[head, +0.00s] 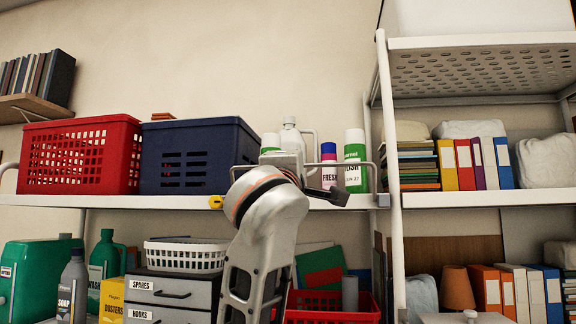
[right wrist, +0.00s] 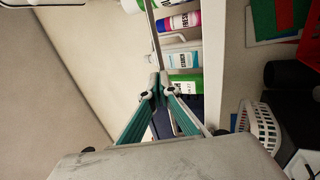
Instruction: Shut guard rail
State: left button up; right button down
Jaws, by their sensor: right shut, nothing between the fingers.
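The guard rail is a thin grey metal bar (head: 372,170) at the front of the middle shelf, before several bottles. In the right wrist view, the rail (right wrist: 152,30) runs down from the top edge to the fingertips. My right gripper (head: 331,195) is shut and empty, at the rail in front of the bottles. In the right wrist view, its green-padded fingers (right wrist: 158,88) meet at the bar's lower end; I cannot tell whether they touch it. My forearm and wrist hide the rail's middle in the head view. My left gripper is not in view.
A blue basket (head: 190,155) and a red basket (head: 80,155) stand left on the shelf (head: 130,201). A yellow piece (head: 216,202) sits on its front edge. A white shelf post (head: 388,130) rises to the right. A white basket (head: 185,256) sits below.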

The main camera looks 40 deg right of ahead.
jog(key=shift+r+x, duration=0.2)
jog(key=shift+x, duration=0.75)
jog(key=shift+r+x, duration=0.2)
jog(key=shift+x, duration=0.75)
jog(key=shift+s, duration=0.1)
